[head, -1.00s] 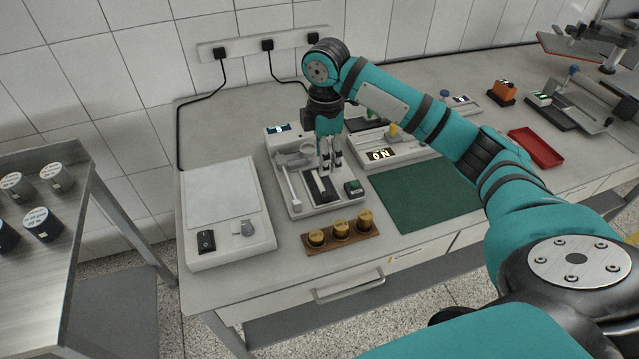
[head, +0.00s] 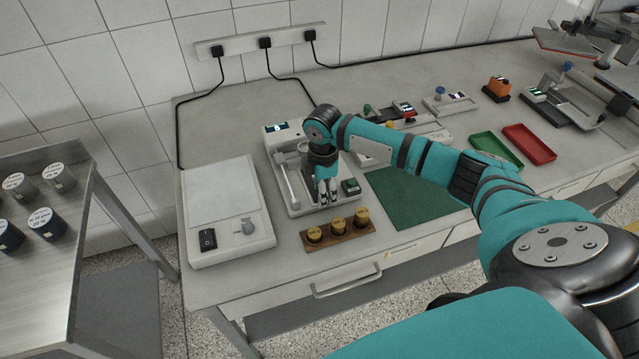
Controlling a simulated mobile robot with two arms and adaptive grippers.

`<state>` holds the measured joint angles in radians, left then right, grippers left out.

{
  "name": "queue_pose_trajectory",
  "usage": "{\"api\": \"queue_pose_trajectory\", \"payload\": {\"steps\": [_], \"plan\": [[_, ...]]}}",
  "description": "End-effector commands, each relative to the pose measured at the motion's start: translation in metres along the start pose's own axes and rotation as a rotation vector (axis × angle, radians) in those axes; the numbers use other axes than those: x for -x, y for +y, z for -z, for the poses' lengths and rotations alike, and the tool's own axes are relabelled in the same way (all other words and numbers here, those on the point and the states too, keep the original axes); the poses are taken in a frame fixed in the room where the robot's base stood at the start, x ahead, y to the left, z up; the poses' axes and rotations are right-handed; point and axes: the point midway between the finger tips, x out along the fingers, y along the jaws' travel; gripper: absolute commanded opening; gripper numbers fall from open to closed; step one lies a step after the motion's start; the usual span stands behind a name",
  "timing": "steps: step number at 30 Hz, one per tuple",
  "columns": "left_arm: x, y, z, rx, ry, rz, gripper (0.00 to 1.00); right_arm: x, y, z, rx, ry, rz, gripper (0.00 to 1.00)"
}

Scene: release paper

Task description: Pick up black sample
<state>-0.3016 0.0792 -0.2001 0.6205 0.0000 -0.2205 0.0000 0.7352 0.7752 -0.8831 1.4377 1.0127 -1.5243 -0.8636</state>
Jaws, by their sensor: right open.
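My right gripper (head: 327,198) points down over the front part of the grey-white bench device (head: 297,208), with its jaws open. The device has a slim upright bar and a small dark green block (head: 350,186) at its right. The black piece that lay on the device's front is now behind my gripper and mostly hidden; I cannot tell whether the fingers touch it or are around it. My left gripper is not in view.
A wooden rack (head: 337,236) with brass weights stands just in front of the device. A white flat-topped unit (head: 222,205) stands at its left. A green mat (head: 415,196) lies to the right, with green (head: 495,148) and red (head: 530,143) trays beyond.

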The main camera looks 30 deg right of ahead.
Motion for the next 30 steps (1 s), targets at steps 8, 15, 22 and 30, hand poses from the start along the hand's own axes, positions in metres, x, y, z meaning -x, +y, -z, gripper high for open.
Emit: {"api": "queue_pose_trajectory", "payload": {"steps": [8,15,22,30], "plan": [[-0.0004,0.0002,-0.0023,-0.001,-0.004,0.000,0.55,-0.0003,0.0000,0.0000,0.000,0.000,0.000,0.34],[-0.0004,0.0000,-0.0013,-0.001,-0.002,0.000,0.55,0.0000,0.0000,-0.0001,0.000,0.000,0.000,0.03],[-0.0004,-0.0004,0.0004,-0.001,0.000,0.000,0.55,0.0002,0.0001,-0.0002,0.000,0.000,0.000,0.00],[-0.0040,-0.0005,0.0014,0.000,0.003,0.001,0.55,0.0073,0.0005,-0.0004,-0.001,0.000,0.000,0.00]]}}
